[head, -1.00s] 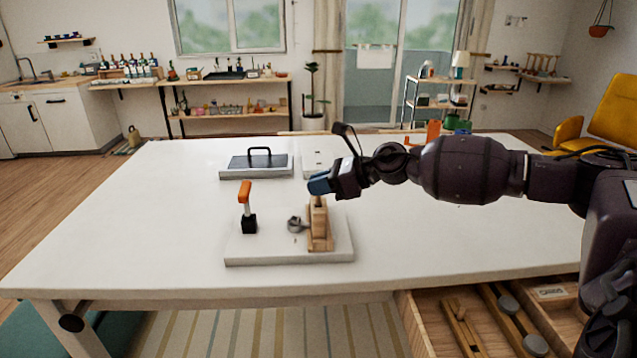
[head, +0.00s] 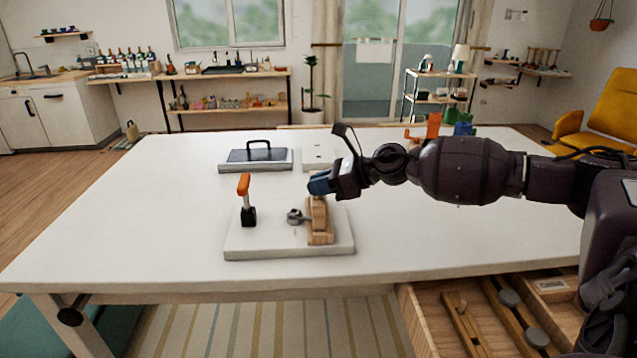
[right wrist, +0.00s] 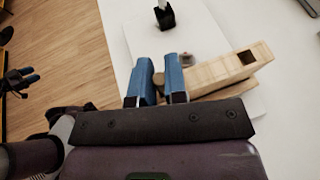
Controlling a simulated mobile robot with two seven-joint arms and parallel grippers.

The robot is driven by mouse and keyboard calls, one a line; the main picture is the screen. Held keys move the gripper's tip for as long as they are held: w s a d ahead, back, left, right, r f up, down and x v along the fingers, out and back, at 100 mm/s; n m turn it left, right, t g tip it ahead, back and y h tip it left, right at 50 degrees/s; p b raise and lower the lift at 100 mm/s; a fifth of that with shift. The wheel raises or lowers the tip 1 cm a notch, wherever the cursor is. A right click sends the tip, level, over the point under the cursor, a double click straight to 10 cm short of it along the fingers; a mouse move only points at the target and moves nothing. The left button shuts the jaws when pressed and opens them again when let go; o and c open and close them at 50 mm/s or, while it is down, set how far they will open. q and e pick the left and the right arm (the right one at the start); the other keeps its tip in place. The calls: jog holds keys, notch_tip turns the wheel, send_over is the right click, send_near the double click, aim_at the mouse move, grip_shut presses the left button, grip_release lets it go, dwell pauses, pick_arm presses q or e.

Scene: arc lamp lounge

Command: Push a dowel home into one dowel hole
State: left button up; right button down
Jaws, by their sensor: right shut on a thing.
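My right gripper (head: 319,184) is at the top of an upright wooden block (head: 320,224) on a white board (head: 270,247). In the right wrist view its blue fingers (right wrist: 158,82) are shut on a small tan round-ended dowel (right wrist: 158,77). The wooden block (right wrist: 215,75) lies just right of the fingers there and shows a dark square hole (right wrist: 247,57). The dowel's lower part is hidden, so I cannot tell how deep it sits. My left gripper (right wrist: 20,80) appears small and dark at the left edge of the wrist view; its opening is unclear.
An orange-handled tool (head: 244,185) stands in a black base at the board's left. A small grey metal part (head: 295,217) lies beside the block. A grey-lidded tray (head: 257,160) sits behind. An open drawer (head: 480,310) is at the front right. The table's left is clear.

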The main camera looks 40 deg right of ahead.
pick_arm(q)
jog(key=shift+f, duration=0.1)
pick_arm(e)
jog(key=shift+f, duration=0.25)
jog(key=c, duration=1.1)
grip_release()
jog(key=shift+s+d+r, duration=0.2)
jog(key=shift+s+d, duration=0.15)
pick_arm(q)
jog(key=shift+s+a+r+p, duration=0.15)
jog(key=shift+s+r+p, duration=0.1)
jog(key=shift+r+p, duration=0.55)
pick_arm(e)
jog(key=v, duration=1)
pick_arm(q)
jog(key=shift+w+r, duration=0.15)
jog(key=shift+w, duration=0.25)
pick_arm(e)
jog(key=shift+w, duration=0.1)
